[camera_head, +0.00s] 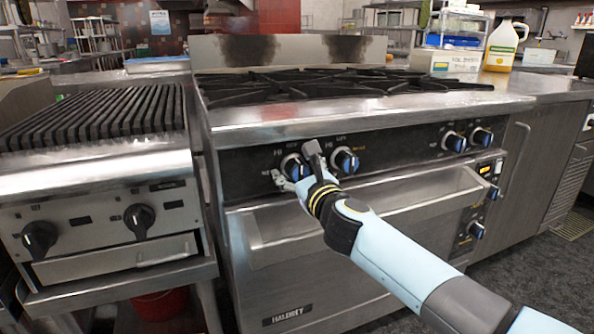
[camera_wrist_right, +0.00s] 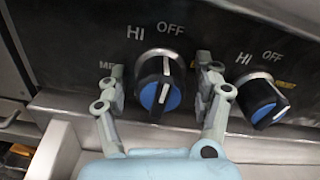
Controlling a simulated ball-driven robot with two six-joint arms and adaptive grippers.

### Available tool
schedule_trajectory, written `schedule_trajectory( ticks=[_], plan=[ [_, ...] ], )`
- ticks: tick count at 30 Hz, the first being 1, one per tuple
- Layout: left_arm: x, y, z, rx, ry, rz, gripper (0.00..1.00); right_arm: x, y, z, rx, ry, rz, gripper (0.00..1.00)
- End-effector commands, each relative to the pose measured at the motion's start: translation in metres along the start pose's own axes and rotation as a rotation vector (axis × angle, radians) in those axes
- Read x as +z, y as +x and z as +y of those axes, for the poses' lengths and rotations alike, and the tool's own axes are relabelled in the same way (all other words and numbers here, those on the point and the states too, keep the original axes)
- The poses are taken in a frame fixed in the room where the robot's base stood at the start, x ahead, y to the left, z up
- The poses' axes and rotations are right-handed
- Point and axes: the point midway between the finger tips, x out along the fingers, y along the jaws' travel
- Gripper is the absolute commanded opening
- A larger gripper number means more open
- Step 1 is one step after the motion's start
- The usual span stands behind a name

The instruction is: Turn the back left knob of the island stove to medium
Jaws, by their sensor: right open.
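The island stove (camera_head: 370,120) has a black front panel with blue-and-black knobs. The leftmost knob (camera_head: 295,167) is at my right gripper (camera_head: 295,165), partly hidden by it in the head view. In the right wrist view this knob (camera_wrist_right: 160,82) sits between the two open fingers of my right gripper (camera_wrist_right: 160,90), one finger on each side; contact cannot be told. Its white mark points nearly up, under "OFF". A second knob (camera_head: 345,160) is just right of it and also shows in the right wrist view (camera_wrist_right: 263,98), turned slightly. My left gripper is not in view.
A grill (camera_head: 95,120) with two black knobs stands left of the stove. A steel oven handle ledge (camera_head: 400,200) runs below the stove knobs. A yellow-liquid jug (camera_head: 503,45) and boxes stand on the counter behind right.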

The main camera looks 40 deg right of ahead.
Motion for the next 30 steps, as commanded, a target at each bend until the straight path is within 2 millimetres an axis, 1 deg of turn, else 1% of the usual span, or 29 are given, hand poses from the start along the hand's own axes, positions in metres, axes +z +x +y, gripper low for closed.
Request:
schedule_trajectory(
  ticks=[5,8,18,25,30],
  plan=[
    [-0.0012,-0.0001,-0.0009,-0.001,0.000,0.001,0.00,-0.0002,-0.0001,0.0000,0.000,-0.001,0.000,0.67],
    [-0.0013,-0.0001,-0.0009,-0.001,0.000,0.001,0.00,-0.0003,-0.0003,0.0000,0.000,-0.001,0.000,0.55],
    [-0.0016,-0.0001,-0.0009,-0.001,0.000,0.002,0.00,-0.0004,-0.0005,0.0001,0.000,-0.001,0.001,0.11],
    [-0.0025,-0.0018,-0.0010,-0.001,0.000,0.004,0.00,0.0001,-0.0005,0.0001,0.001,-0.020,0.001,0.11],
    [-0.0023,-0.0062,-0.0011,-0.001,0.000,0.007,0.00,0.0007,-0.0005,0.0001,0.001,-0.084,0.001,0.11]
  ],
)
